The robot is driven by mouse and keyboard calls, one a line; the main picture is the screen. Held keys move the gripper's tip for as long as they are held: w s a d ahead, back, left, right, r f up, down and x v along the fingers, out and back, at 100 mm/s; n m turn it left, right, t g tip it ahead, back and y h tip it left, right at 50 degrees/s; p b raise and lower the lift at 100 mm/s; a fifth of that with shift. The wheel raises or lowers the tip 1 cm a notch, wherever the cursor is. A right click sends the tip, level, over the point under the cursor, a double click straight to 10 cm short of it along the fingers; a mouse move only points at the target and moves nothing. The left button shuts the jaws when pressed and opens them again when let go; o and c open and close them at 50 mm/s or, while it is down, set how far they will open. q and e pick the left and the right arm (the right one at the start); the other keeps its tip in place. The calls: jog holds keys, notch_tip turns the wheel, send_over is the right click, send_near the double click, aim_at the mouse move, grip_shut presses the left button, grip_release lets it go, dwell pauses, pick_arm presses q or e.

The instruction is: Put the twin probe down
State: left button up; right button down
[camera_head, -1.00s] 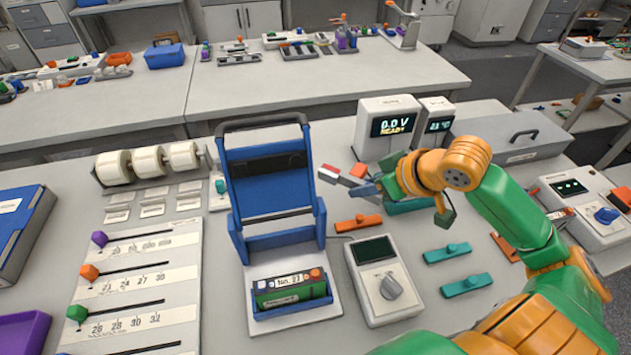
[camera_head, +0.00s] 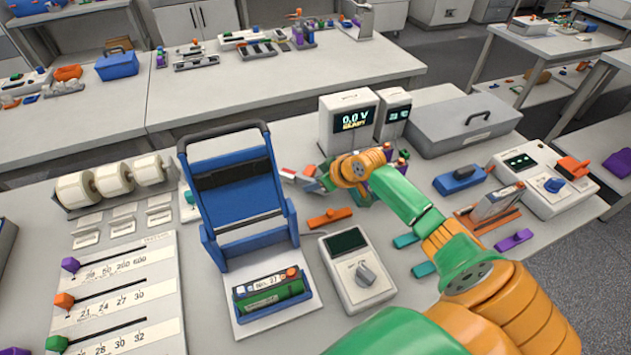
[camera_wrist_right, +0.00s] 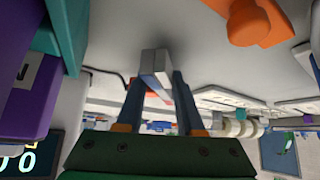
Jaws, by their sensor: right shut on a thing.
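My right gripper (camera_head: 312,182) is shut on the twin probe (camera_head: 290,174), a small block with grey and red parts. It holds the probe out to the left, in front of the voltage display (camera_head: 347,120). In the right wrist view the fingers (camera_wrist_right: 158,92) close on the probe's pale grey block (camera_wrist_right: 155,64), above a light grey surface. I cannot tell whether the probe touches the bench. My left gripper is not in view.
An orange holder (camera_head: 329,217) lies just in front of the probe. A meter with a dial (camera_head: 360,280) and a blue stand (camera_head: 240,195) with a green battery (camera_head: 270,293) are nearby. Teal pieces (camera_head: 406,240) lie to the right. A grey case (camera_head: 465,125) stands behind.

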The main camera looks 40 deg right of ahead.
jog(key=shift+s+f, duration=0.1)
jog(key=shift+f, duration=0.4)
jog(key=c, duration=0.5)
grip_release()
jog(key=shift+c, duration=0.2)
jog(key=shift+s+d+f, duration=0.1)
jog(key=shift+d, duration=0.05)
jog(key=shift+f, duration=0.1)
jog(key=shift+r, duration=0.2)
jog(key=v, duration=1.2)
jog(key=shift+w+r+p, duration=0.2)
jog(key=shift+r+p, duration=0.15)
jog(key=shift+r, duration=0.3)
jog(key=shift+s, duration=0.1)
